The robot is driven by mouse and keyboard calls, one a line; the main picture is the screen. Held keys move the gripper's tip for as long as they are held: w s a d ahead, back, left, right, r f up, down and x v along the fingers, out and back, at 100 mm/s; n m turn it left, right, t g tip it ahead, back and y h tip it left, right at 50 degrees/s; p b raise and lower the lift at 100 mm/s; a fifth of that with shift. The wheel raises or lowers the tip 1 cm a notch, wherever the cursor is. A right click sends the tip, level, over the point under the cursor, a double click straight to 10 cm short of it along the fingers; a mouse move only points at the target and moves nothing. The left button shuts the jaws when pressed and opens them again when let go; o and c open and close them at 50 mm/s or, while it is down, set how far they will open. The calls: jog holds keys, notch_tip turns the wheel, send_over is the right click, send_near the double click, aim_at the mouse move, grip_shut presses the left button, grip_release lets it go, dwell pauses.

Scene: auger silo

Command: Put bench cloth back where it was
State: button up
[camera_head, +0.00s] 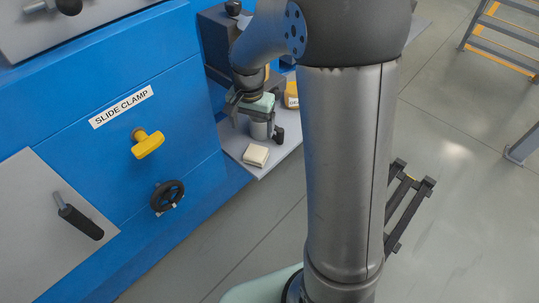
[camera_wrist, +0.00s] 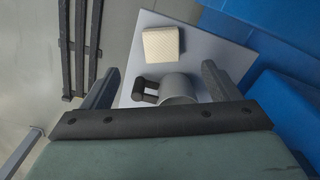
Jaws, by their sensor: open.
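A cream, folded square pad, which looks like the bench cloth (camera_head: 256,155), lies flat near the front edge of the grey shelf (camera_head: 231,141). It also shows in the wrist view (camera_wrist: 161,44), beyond my fingertips and apart from them. My gripper (camera_head: 253,113) is above the shelf, pointing down, with its fingers apart. In the wrist view my gripper (camera_wrist: 160,76) has a grey cylinder with a dark handle between its fingers in the picture. I cannot tell whether they touch it.
The grey cylinder (camera_head: 259,130) stands on the shelf behind the cloth. A yellow container (camera_head: 291,95) stands farther back, partly hidden by my arm. The blue machine (camera_head: 100,78) with a yellow knob (camera_head: 148,144) and handwheel (camera_head: 167,195) is at left.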

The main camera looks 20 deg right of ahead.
jog(key=s+r+n, duration=0.3)
jog(key=s+n, duration=0.5)
jog(key=s, duration=1.4)
jog(key=shift+s+d, duration=0.2)
jog(key=shift+d, duration=0.15)
